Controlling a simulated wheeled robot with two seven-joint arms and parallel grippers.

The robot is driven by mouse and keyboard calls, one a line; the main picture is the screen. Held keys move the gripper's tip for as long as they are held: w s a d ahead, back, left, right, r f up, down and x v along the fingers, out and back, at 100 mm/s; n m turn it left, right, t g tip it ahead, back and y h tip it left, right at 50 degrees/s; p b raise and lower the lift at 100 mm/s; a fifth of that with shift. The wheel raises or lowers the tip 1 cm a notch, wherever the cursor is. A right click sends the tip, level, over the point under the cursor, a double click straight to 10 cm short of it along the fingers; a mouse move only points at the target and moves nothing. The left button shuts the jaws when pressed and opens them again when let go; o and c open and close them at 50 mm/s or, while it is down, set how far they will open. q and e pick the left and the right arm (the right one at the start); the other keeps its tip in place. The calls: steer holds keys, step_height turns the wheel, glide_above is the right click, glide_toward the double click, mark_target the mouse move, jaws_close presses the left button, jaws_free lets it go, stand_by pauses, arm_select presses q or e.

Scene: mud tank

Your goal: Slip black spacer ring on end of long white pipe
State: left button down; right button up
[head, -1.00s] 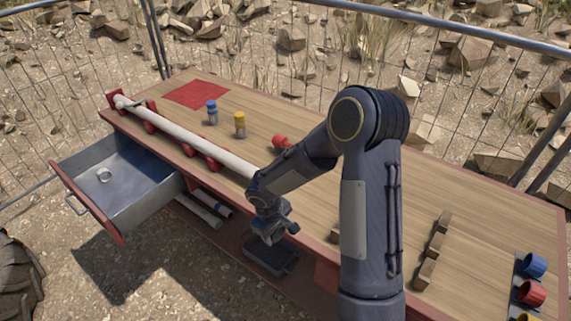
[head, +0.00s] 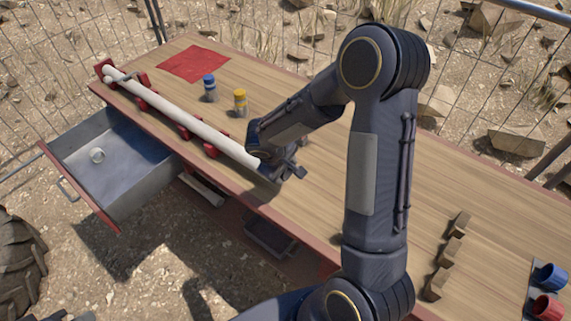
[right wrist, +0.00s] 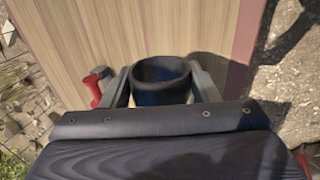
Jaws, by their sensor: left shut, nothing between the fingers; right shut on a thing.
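The long white pipe (head: 190,121) lies in several red cradles along the near side of the workbench. Its right end reaches my right gripper (head: 290,173), where the arm hides the tip. In the right wrist view my right gripper (right wrist: 162,88) is shut on the black spacer ring (right wrist: 162,72), its open mouth showing between the fingers. The pipe does not show in that view, so I cannot tell whether ring and pipe touch. A small dark part at the bottom left edge appears to be my left gripper (head: 82,315), shut and empty, mostly cut off.
An open metal drawer (head: 112,153) juts out at the left front. A blue-topped fitting (head: 210,88), a yellow-topped fitting (head: 240,102) and a red mat (head: 194,63) lie beyond the pipe. Wooden blocks (head: 448,257) and coloured cups (head: 548,278) stand at right.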

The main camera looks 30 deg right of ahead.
steer(key=f, duration=0.1)
steer(key=f+b, duration=0.1)
steer(key=f, duration=0.1)
steer(key=shift+w, duration=0.3)
steer(key=shift+a+f+b, duration=0.1)
steer(key=shift+f+b, duration=0.5)
steer(key=shift+f, duration=0.1)
steer(key=shift+w+a+f+b, duration=0.1)
steer(key=shift+w+f+b, duration=0.15)
steer(key=shift+f+b, duration=0.3)
steer(key=shift+w+a+f+b, duration=0.1)
steer(key=shift+w+f+b, duration=0.1)
steer(key=shift+f+b, duration=0.25)
steer(key=shift+r, duration=0.1)
steer(key=shift+b, duration=0.4)
steer(key=shift+d+b, duration=0.1)
steer(key=shift+b, duration=0.2)
steer(key=shift+w, duration=0.15)
steer(key=shift+w+a, duration=0.5)
steer(key=shift+w, duration=0.6)
steer(key=shift+w+a, duration=0.45)
steer(key=shift+w, duration=0.6)
steer(key=shift+w+a, duration=0.5)
steer(key=shift+w, duration=0.6)
